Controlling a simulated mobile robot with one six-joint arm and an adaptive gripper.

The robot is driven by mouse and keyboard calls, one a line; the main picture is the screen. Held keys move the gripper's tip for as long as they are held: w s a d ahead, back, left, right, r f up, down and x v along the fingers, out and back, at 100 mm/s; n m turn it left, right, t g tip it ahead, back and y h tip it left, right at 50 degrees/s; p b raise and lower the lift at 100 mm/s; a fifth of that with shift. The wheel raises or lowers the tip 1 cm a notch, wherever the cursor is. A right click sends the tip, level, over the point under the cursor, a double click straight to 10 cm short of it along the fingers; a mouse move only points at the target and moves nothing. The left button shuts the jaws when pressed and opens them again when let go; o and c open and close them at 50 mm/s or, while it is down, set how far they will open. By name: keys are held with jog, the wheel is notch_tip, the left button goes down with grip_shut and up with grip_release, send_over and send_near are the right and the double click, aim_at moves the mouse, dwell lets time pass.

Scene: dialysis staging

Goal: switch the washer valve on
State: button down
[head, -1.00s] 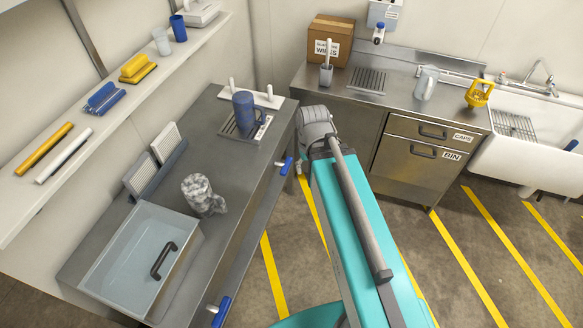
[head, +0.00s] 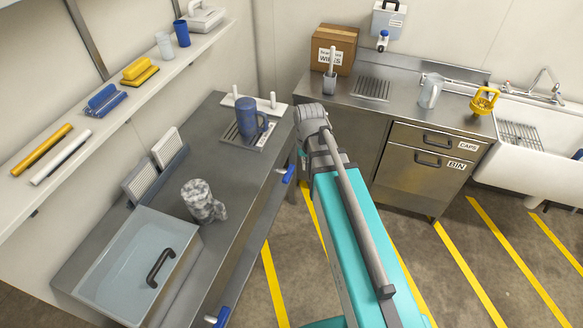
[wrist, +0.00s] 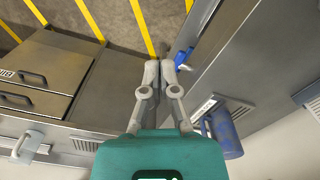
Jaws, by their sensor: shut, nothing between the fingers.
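Two blue valve levers are on the front edge of the left steel counter. The far lever (head: 288,174) is beside my arm, and the near lever (head: 222,316) is at the bottom of the head view. I cannot read which one is the washer valve. One blue lever (wrist: 184,58) shows in the wrist view, just right of and beyond my fingertips. My gripper (wrist: 160,64) is shut and empty, pointing along the counter front; contact with the lever cannot be made out. In the head view my arm hides the gripper.
The left counter (head: 237,185) bears a blue jug (head: 247,119), a mottled grey jug (head: 199,202) and a clear tub (head: 95,268). A steel cabinet (head: 390,180) and a white sink (head: 490,170) stand right. Yellow-striped floor (head: 480,270) is open between.

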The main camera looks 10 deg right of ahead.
aim_at(292, 166)
jog(key=w+f+m+b, duration=0.2)
jog(key=w+f+b, duration=0.3)
jog(key=w, duration=0.7)
jog(key=w+f+m+b, duration=0.2)
jog(key=w+f+b, duration=0.3)
jog(key=w, duration=0.7)
jog(key=shift+f+m, duration=0.4)
jog(key=shift+f, duration=0.35)
jog(key=shift+a+f+b, duration=0.1)
jog(key=shift+f+b, duration=0.05)
jog(key=shift+b, duration=0.25)
notch_tip(292, 166, down, 14)
jog(key=b, duration=1.3)
jog(key=shift+b, duration=0.3)
